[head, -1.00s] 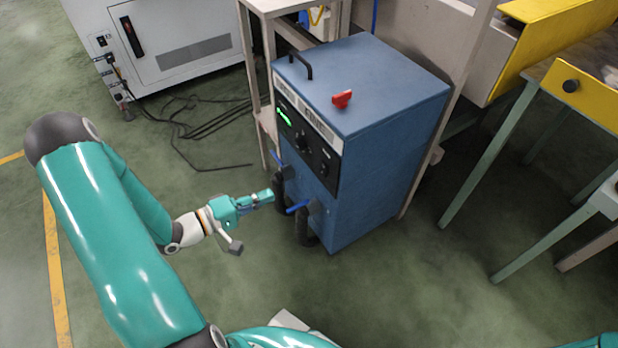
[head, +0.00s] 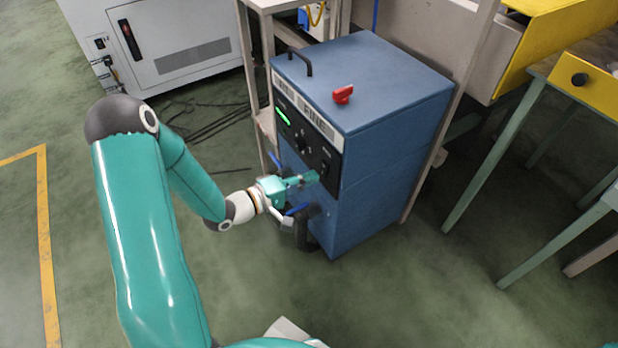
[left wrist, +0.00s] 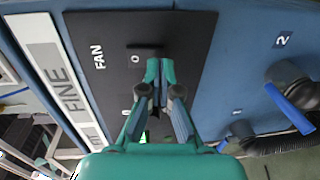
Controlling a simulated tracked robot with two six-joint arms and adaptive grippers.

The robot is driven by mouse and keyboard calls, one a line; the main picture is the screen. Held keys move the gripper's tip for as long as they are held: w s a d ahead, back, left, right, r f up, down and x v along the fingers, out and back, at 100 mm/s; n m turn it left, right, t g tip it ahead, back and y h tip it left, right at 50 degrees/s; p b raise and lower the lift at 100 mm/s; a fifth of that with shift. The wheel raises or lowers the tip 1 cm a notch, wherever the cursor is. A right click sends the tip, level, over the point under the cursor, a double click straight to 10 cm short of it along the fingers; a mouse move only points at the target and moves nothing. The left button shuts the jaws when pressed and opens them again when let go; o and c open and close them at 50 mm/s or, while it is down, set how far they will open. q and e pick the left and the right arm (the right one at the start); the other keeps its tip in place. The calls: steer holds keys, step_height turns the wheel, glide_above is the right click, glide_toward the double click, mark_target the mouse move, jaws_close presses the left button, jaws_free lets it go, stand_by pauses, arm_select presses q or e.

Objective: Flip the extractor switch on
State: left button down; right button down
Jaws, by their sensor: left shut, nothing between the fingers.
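The blue extractor (head: 390,130) stands on the floor with a black control panel (head: 313,148) on its front. The fan switch (head: 325,168) is a small dark shape low on this panel. My left gripper (head: 312,177) is shut and empty, its tips at the panel beside the switch. In the left wrist view the shut fingertips (left wrist: 160,72) lie over the panel near the FAN label (left wrist: 97,57) and a "0" mark. They hide much of the switch area. I cannot tell contact or the switch's position. My right gripper is out of view.
Hose ports with blue levers (head: 300,209) stick out below the panel, close under my left gripper. A red knob (head: 343,94) and black handle are on top. A light frame and a green-legged table (head: 490,170) stand behind and right. Cables lie on the floor.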

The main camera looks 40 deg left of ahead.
arm_select(q)
steer(key=shift+x, duration=0.8)
steer(key=shift+d, duration=0.1)
steer(key=s+a+f+p, duration=0.2)
steer(key=s+a, duration=0.3)
steer(key=s, duration=0.7)
steer(key=shift+s+a, duration=0.2)
steer(key=shift+s, duration=0.2)
